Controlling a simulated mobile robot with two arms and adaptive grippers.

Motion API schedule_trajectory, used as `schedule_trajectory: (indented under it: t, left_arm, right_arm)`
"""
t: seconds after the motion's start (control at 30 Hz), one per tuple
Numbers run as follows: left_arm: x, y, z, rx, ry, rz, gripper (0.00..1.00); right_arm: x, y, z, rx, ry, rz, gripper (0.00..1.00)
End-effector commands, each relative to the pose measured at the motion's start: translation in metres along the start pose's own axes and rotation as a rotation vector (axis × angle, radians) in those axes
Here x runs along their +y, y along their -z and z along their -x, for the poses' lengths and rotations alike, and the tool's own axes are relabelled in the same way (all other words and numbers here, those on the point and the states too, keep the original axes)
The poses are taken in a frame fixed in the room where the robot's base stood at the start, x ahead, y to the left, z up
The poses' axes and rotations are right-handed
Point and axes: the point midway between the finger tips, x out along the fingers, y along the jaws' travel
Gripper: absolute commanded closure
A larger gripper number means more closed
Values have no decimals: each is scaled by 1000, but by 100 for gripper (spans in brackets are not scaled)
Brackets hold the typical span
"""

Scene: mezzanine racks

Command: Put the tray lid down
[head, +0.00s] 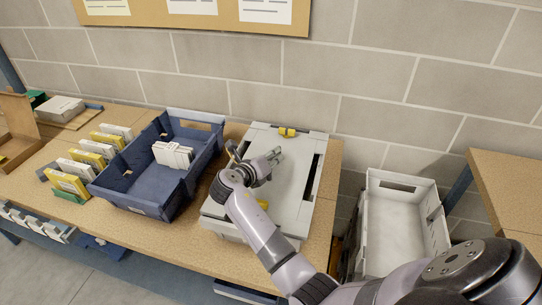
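The tray lid (289,185) is a flat light-grey panel on the right part of the bench. Dark slots show along its sides, with one yellow latch (287,132) at its far edge and another yellow piece (262,204) nearer me. It lies over a grey tray body, and I cannot tell whether it is fully seated. My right gripper (262,162) is over the lid's left part, reached by my arm from the lower right. Its fingers overlap the lid in view, so contact and opening are unclear. My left gripper is not in view.
A blue crate (139,200) with white boxes (173,155) inside stands just left of the lid. Yellow and white boxes (91,160) line the bench (60,140) further left. A white bin (374,240) stands in the gap right of the bench. A wall is behind.

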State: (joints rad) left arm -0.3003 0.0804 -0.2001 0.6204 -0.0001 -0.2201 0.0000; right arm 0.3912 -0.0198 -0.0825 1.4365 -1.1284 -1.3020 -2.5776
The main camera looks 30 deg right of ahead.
Motion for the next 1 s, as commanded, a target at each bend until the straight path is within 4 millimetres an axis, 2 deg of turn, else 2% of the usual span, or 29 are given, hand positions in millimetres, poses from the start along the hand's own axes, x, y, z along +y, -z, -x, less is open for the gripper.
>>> schedule_trajectory:
  t: [0.13, 0.47, 0.6, 0.7, 1.0]
  left_arm:
    - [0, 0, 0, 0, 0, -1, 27]
    - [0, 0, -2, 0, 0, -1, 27]
    - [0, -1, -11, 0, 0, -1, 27]
    - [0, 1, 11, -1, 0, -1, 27]
    - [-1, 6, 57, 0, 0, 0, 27]
  right_arm:
    - [0, 0, 0, -1, 0, 0, 67]
    - [-1, -1, 0, 0, 0, -1, 67]
    - [-6, -9, 3, -1, 0, -6, 67]
    - [-10, -14, 18, 2, -2, 4, 67]
    - [-11, -15, 66, 2, -3, 3, 67]
